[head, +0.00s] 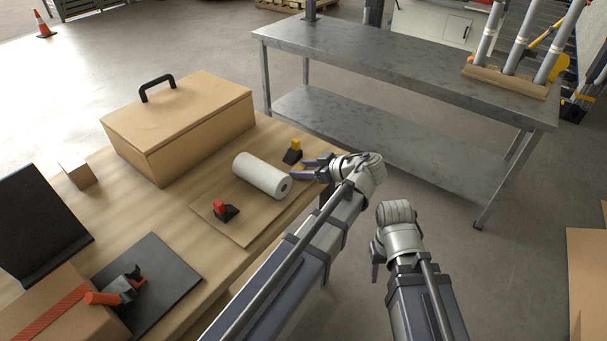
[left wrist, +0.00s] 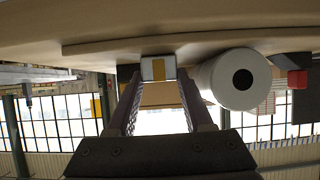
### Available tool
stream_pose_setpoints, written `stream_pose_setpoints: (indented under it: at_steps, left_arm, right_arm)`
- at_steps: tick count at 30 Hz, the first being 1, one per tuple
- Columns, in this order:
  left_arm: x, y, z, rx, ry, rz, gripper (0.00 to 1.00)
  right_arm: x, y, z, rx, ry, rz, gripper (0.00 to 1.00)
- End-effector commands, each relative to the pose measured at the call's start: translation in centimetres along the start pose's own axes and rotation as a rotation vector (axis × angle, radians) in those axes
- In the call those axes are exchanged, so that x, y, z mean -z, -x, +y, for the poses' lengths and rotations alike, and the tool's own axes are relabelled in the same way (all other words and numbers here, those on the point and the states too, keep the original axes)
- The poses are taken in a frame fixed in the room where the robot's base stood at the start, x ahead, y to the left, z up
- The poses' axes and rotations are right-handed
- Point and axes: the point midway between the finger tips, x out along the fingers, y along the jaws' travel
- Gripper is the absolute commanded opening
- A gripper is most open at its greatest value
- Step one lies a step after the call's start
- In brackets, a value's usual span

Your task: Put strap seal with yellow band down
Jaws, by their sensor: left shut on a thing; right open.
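The strap seal with yellow band shows in the left wrist view (left wrist: 158,68) as a small pale metal block with a yellow stripe, between the fingertips. My left gripper (head: 314,168) is shut on it. In the head view only a small yellow bit (head: 298,168) shows at the fingertips. The seal is low by the thin board (head: 240,225) on the wooden table; I cannot tell whether it touches. My right gripper (head: 376,262) hangs open and empty, off the table's right side, its fingers mostly hidden by its wrist.
A white roll (head: 262,175) lies close to the left gripper. A black tool with yellow top (head: 292,152) stands just behind, and one with red top (head: 224,211) in front. A grey metal table (head: 400,60) is beyond.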

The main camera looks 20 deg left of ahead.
Motion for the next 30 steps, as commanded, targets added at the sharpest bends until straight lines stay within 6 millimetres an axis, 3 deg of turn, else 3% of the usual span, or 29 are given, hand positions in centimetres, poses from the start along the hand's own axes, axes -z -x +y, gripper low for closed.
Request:
stream_pose_setpoints:
  at_steps: [10, 11, 18, 30]
  left_arm:
    - [-0.31, -0.17, 0.0, 0.0, 0.0, 0.0, 0.0]
    - [-0.15, -0.08, 0.0, 0.0, 0.0, 0.0, 0.55]
    - [-0.12, -0.07, 0.0, 0.0, 0.0, 0.0, 0.81]
    - [0.23, 0.12, 0.0, 0.0, 0.0, 0.0, 0.81]
  right_arm:
    - [0.02, -0.35, -0.03, 0.0, 0.0, 0.0, 0.5]
    - [0.01, -0.17, -0.02, 0.0, 0.0, 0.0, 0.5]
    - [0.01, -0.14, -0.01, 0.0, 0.0, 0.0, 0.5]
    - [-0.01, 0.26, 0.02, 0.0, 0.0, 0.0, 0.5]
